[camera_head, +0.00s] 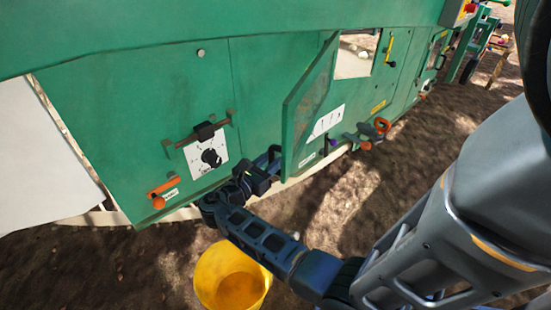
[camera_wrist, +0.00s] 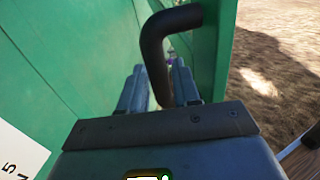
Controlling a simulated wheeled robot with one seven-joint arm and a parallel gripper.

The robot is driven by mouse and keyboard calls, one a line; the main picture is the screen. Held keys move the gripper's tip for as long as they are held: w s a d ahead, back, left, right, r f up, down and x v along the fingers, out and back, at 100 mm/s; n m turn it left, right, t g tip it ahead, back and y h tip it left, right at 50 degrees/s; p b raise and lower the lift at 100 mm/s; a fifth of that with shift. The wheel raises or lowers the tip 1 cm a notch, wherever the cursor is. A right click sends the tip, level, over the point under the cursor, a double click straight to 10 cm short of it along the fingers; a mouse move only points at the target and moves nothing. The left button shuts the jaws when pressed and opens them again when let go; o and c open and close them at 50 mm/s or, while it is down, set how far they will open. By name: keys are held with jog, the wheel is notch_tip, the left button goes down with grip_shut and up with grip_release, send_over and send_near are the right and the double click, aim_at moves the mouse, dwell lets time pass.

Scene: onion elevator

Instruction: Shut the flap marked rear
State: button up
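A dark bent handle (camera_wrist: 155,55) comes off this panel and runs down between the two fingers of my gripper (camera_wrist: 160,88). Whether both fingers press on the handle is unclear. In the head view my gripper (camera_head: 262,172) is low beside the flap's left face, close to the machine wall. I cannot read any "rear" marking.
A yellow bucket (camera_head: 232,280) stands on the ground below my arm. A closed green panel at the left carries a black dial (camera_head: 211,157) and an orange-ended lever (camera_head: 164,187). An orange handle (camera_head: 381,125) sticks out right of the flap. Bare soil lies in front.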

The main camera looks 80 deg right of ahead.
jog(key=shift+x, duration=1.15)
grip_shut()
